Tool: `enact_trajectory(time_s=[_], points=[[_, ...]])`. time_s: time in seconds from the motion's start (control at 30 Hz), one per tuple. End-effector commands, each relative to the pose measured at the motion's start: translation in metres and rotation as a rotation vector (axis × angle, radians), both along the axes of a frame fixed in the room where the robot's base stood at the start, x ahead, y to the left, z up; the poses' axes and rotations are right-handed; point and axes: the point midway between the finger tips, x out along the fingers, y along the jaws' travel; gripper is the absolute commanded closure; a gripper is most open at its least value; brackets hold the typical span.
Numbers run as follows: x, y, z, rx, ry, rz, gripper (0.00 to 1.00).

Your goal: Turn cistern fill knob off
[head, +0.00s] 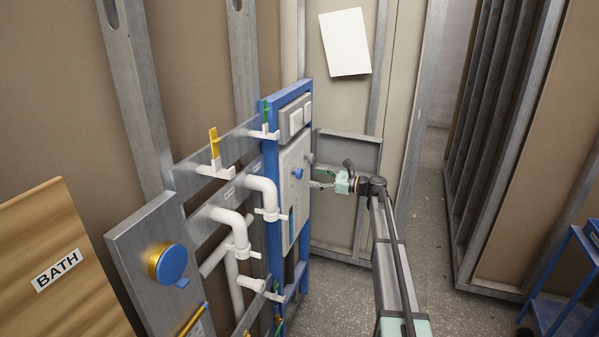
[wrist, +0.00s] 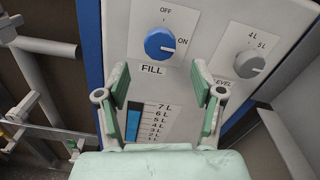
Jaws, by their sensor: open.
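The blue FILL knob (wrist: 159,43) is on the pale cistern panel (wrist: 190,12), with OFF printed above it and ON to its right. Its white mark points right, toward ON. In the head view the knob (head: 297,173) is a small blue spot on the panel in the blue frame. My gripper (wrist: 160,82) is open and empty, its two green-padded fingers apart. In the wrist view the fingertips appear below the knob, on either side of the FILL label, not around it. In the head view my gripper (head: 319,179) reaches in from the right toward the panel.
A grey LEVEL knob (wrist: 248,64) sits right of the FILL knob. A gauge with a blue bar (wrist: 134,124) is below. White pipes (head: 262,195) and a blue-capped yellow valve (head: 170,263) stand left. A blue cart (head: 560,290) is far right; open floor lies between.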

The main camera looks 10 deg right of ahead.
Motion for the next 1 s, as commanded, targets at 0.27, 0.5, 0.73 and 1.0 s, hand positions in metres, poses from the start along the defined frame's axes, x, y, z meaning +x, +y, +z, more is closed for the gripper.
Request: enact_trajectory(time_s=[0.27,0.5,0.73,1.0], points=[[0.026,0.044,0.002,0.000,0.001,0.001,0.33],[0.036,0.062,0.001,0.000,0.000,0.000,0.33],[0.038,0.066,0.000,0.000,-0.001,0.000,0.33],[0.037,0.065,0.000,0.000,-0.001,-0.001,0.82]])
